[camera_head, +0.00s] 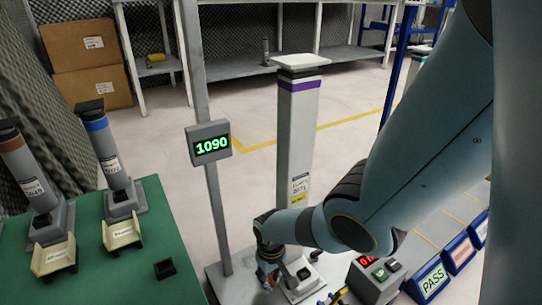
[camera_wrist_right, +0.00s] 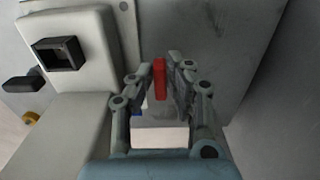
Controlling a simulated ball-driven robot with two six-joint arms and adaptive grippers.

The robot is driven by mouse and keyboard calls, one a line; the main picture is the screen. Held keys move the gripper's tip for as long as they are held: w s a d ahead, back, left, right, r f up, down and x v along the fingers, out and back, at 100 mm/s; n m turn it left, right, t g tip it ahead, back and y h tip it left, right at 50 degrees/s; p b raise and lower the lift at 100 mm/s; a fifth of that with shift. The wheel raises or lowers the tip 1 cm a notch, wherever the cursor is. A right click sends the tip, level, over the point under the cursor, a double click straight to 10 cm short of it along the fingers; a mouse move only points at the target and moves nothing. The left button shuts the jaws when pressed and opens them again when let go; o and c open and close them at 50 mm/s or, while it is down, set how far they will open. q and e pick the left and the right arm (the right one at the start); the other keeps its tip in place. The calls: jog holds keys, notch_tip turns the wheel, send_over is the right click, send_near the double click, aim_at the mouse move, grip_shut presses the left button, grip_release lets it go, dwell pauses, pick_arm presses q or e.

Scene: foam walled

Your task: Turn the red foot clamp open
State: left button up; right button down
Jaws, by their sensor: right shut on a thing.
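The red foot clamp (camera_wrist_right: 159,78) shows in the right wrist view as a narrow upright red bar between the fingertips. My right gripper (camera_wrist_right: 166,80) is shut on it. In the head view my right gripper (camera_head: 268,276) is low at the foot of a tall grey column (camera_head: 297,140) with a purple band, and only a little red shows at its fingers. The rest of the clamp is hidden by the fingers. My left gripper is in neither view.
A post with a display (camera_head: 208,143) reading 1090 stands left of the column. A green-topped table (camera_head: 150,215) with two more columns is at left. A button box (camera_head: 376,278) and a PASS bin (camera_head: 431,280) are at right.

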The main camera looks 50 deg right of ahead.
jog(key=c, duration=1.3)
grip_release()
jog(key=shift+r, duration=0.1)
notch_tip(320, 180, up, 12)
jog(key=shift+f, duration=0.1)
